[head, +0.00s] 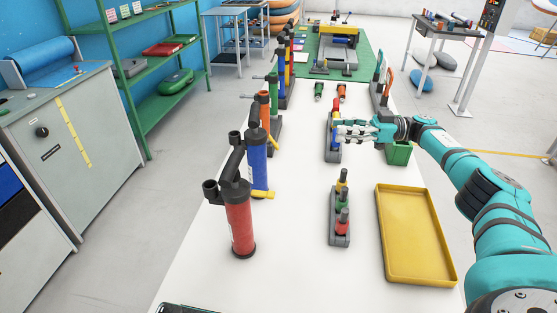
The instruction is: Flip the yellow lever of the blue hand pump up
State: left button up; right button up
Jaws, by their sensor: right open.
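The blue hand pump (257,160) stands upright on the white table, left of the middle, behind a red pump. Its yellow lever (263,194) sticks out low on its right side, roughly level. My right gripper (340,131) is open, with its fingers pointing left. It is to the right of the blue pump and well apart from it. In the picture it overlaps a grey rack with blue and red pieces; I cannot tell whether it touches them. My left gripper is not in view.
A red pump (239,218) stands in front of the blue one, with more pumps in a row behind. A grey rack of small bottles (341,214) and a yellow tray (384,218) lie to the right. The white table between pumps and racks is clear.

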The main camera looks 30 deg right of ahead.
notch_tip(320, 180, down, 6)
jog(key=b, duration=0.4)
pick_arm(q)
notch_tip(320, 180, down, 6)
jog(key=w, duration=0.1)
pick_arm(e)
jog(key=p, duration=0.4)
send_near(277, 145)
jog(key=x, duration=0.8)
jog(key=shift+w+a+f, duration=0.25)
jog(key=shift+a+f, duration=0.05)
jog(key=shift+w+a, duration=0.3)
jog(key=shift+a, duration=0.25)
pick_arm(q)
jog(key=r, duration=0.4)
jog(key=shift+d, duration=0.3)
pick_arm(e)
jog(key=shift+f, duration=0.1)
grip_shut()
